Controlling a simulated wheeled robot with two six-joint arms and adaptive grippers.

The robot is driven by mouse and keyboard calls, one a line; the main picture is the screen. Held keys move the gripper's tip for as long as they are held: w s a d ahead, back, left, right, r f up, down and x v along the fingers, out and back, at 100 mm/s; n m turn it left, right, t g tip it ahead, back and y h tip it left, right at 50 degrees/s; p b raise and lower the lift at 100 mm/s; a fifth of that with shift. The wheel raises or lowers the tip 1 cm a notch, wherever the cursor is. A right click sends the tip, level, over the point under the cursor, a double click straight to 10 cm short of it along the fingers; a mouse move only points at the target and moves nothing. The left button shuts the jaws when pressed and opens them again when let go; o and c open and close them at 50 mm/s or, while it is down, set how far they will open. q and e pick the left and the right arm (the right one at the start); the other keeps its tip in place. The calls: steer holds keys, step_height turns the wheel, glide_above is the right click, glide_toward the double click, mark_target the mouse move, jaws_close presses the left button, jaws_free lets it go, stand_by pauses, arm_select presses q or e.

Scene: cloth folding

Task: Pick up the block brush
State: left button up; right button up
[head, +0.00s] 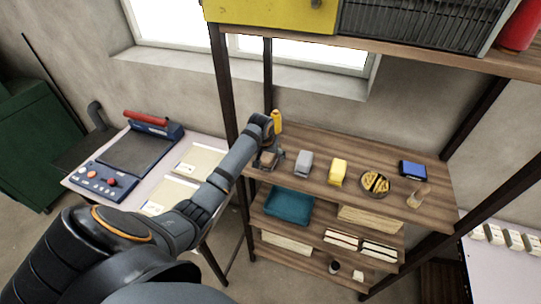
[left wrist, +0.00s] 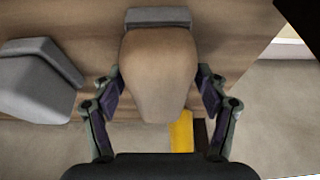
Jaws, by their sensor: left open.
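The block brush, with a rounded tan wooden body (left wrist: 158,75) and a grey strip (left wrist: 160,17) along its far edge, sits on the wooden shelf in the left wrist view. My left gripper (left wrist: 160,85) is open, with one finger on each side of the tan body. Whether the fingers touch it I cannot tell. In the head view, my left gripper (head: 267,150) is at the left end of the upper shelf board and largely hides the brush. My right gripper is not in view.
A grey block-shaped item (head: 304,162) stands just right of the gripper. A yellow item (head: 338,172), a dark round dish (head: 375,183), a blue box (head: 411,169) and a glass (head: 418,195) are farther right. A yellow bottle (head: 277,122) stands behind the gripper, near the shelf post (head: 224,85).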

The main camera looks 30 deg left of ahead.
arm_select(q)
steer(key=shift+f, duration=0.15)
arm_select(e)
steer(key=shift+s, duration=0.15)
arm_select(q)
steer(key=shift+c, duration=0.9)
steer(key=c, duration=1.1)
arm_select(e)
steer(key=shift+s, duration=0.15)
arm_select(q)
steer(key=shift+c, duration=0.2)
